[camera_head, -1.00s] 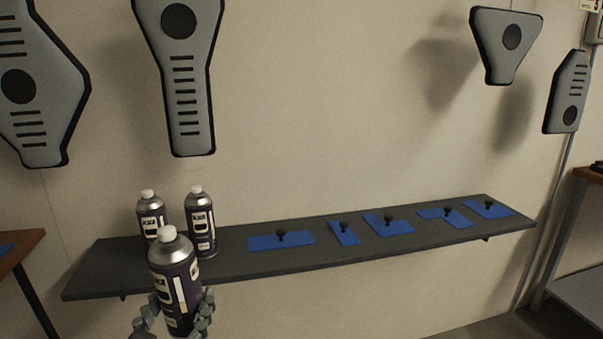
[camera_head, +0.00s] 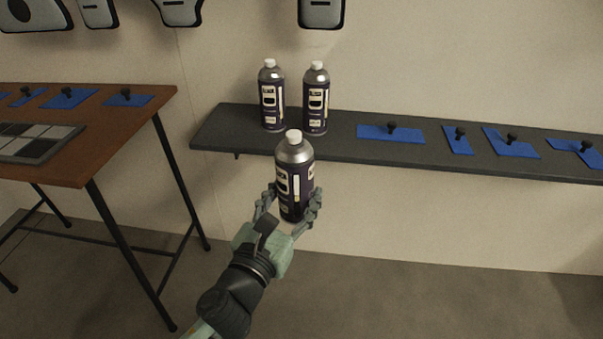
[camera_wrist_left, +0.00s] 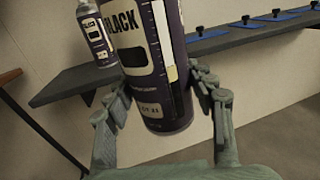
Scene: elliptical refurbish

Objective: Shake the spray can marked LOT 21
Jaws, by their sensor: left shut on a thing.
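My left gripper (camera_head: 290,203) is shut on a dark purple spray can (camera_head: 294,180) with a silver shoulder and white cap. I hold it nearly upright in front of the grey shelf, clear of any surface. In the left wrist view, the held can (camera_wrist_left: 148,62) stands between my two fingers (camera_wrist_left: 165,100). Its label reads BLACK, and a lower patch appears to end in 21. Two similar cans, a left one (camera_head: 271,98) and a right one (camera_head: 316,100), stand upright on the shelf behind; their lot marks are too small to read. My right gripper is out of view.
The grey wall shelf (camera_head: 350,150) carries several blue mats with black knobs, such as one mat (camera_head: 375,132). A brown table (camera_head: 100,165) with blue mats and a tiled panel (camera_head: 35,145) stands at left. Grey panels hang above. Open floor lies below the shelf.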

